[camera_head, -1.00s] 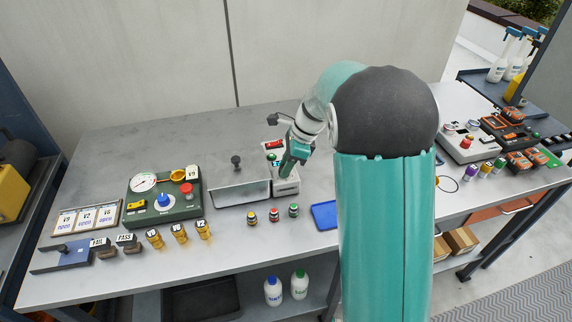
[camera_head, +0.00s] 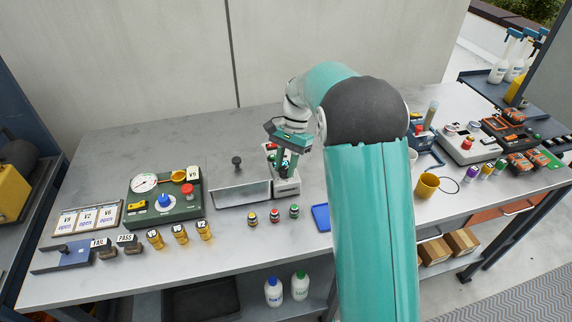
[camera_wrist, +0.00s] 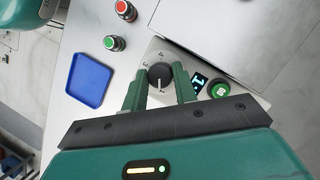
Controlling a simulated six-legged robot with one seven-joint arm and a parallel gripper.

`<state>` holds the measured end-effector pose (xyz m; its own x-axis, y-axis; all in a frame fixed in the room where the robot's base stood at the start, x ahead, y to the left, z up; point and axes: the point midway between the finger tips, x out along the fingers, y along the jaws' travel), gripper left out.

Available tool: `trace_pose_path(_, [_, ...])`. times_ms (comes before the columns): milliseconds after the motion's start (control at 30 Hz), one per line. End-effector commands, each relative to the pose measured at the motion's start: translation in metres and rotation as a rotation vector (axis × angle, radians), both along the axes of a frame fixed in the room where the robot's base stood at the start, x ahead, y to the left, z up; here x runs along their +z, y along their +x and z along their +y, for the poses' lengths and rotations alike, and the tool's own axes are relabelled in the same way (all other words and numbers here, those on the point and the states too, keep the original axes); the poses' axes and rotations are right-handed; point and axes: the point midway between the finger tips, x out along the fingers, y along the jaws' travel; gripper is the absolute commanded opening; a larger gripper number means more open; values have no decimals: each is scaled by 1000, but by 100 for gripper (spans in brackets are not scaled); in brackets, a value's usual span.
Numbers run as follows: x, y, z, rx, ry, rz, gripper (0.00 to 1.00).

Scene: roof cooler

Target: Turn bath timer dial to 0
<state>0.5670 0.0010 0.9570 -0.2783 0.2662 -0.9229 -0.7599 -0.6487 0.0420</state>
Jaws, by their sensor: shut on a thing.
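The bath timer is a pale box (camera_head: 287,188) at the right end of the steel bath (camera_head: 240,195). Its black round dial (camera_wrist: 160,72) has a white pointer line and printed numbers around it. My gripper (camera_head: 284,165) is over the timer, and its two green fingers (camera_wrist: 158,84) stand on either side of the dial, shut on it. The pointer line faces the palm side in the wrist view. A small lit display (camera_wrist: 199,80) and a green button (camera_wrist: 219,90) sit beside the dial. The fingers hide part of the numbers.
A green gauge panel (camera_head: 165,195) is farther left. A yellow cup (camera_head: 427,186) stands at right.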

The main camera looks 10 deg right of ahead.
Motion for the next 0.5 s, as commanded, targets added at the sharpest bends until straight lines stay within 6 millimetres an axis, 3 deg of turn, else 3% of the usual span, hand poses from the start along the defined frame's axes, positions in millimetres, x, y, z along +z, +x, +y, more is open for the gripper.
trace_pose_path(500, [1, 2, 2, 492, -2, -2, 5])
